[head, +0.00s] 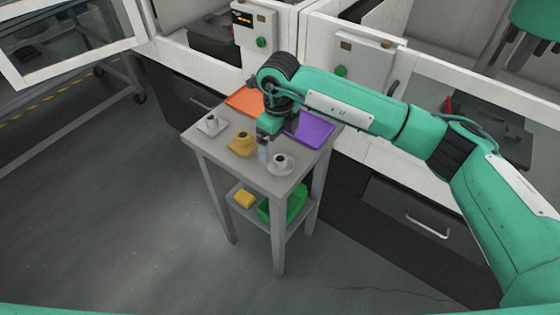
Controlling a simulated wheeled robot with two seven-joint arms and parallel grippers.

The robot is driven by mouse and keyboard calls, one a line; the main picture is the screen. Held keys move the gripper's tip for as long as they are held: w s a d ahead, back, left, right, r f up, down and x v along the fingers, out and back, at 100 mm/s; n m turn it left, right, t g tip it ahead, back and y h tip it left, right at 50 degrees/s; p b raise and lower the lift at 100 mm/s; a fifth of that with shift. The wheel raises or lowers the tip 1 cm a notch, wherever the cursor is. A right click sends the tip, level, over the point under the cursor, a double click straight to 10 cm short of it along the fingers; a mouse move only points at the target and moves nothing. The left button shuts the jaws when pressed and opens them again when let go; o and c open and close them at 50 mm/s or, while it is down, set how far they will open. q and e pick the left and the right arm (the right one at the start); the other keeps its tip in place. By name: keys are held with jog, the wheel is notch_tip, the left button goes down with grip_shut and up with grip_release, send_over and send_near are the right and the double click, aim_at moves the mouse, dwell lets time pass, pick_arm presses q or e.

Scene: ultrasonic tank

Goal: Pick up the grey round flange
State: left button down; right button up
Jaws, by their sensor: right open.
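The grey round flange (281,166) sits on the front right part of the small grey table. It has a round base with a short collar and a dark hole on top. My right gripper (265,158) is open and points down just left of the flange. I cannot tell whether a finger touches it. My left gripper is not in view.
The small table (284,190) also bears a yellow flange (242,147), a pale square-based flange (211,126), an orange tray (246,101) and a purple tray (316,132). A green bin (296,203) and a yellow block (244,199) are on the lower shelf. White cabinets stand behind.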

aim_at(280, 159)
jog(key=shift+f, duration=0.95)
jog(key=shift+f+p, duration=0.45)
jog(key=shift+f, duration=0.15)
notch_tip(280, 159, down, 4)
jog(key=shift+d+r+p, duration=0.1)
jog(key=shift+r+p, duration=0.1)
jog(key=shift+p, duration=0.35)
jog(key=shift+f, duration=0.35)
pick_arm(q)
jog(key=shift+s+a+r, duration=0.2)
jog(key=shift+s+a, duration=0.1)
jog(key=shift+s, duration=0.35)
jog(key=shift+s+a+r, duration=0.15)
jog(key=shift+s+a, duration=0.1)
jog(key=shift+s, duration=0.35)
pick_arm(e)
jog(key=shift+c, duration=0.5)
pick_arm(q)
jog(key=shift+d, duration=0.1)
pick_arm(e)
jog(key=c, duration=1.1)
